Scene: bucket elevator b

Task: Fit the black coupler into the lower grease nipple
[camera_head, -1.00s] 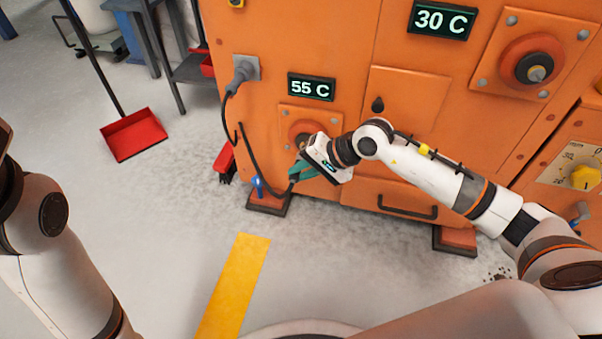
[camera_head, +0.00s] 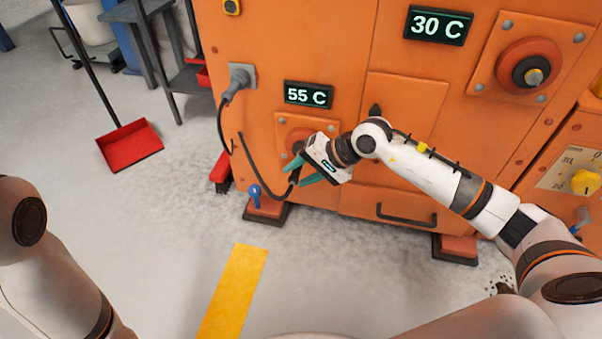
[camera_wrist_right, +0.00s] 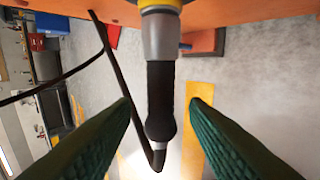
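The black coupler (camera_wrist_right: 160,95) stands between my right gripper's green fingers in the right wrist view, with a visible gap on each side. Its upper end meets a grey cylinder (camera_wrist_right: 160,38) with a yellow ring above, in line with it. I cannot tell whether that cylinder is the lower grease nipple. In the head view, my right gripper (camera_head: 300,173) is open at the lower bearing plate (camera_head: 287,121), under the 55 C display. The gripper hides most of the bearing and the nipple there. My left arm shows at the left edge; its gripper is out of view.
A black hose (camera_head: 243,160) loops along the orange machine (camera_head: 330,40) to the coupler. A blue-handled valve (camera_head: 255,192) stands at the machine's foot (camera_head: 266,211). A red dustpan (camera_head: 130,145) and red brush (camera_head: 222,172) are to the left. Floor around the yellow stripe (camera_head: 234,290) is clear.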

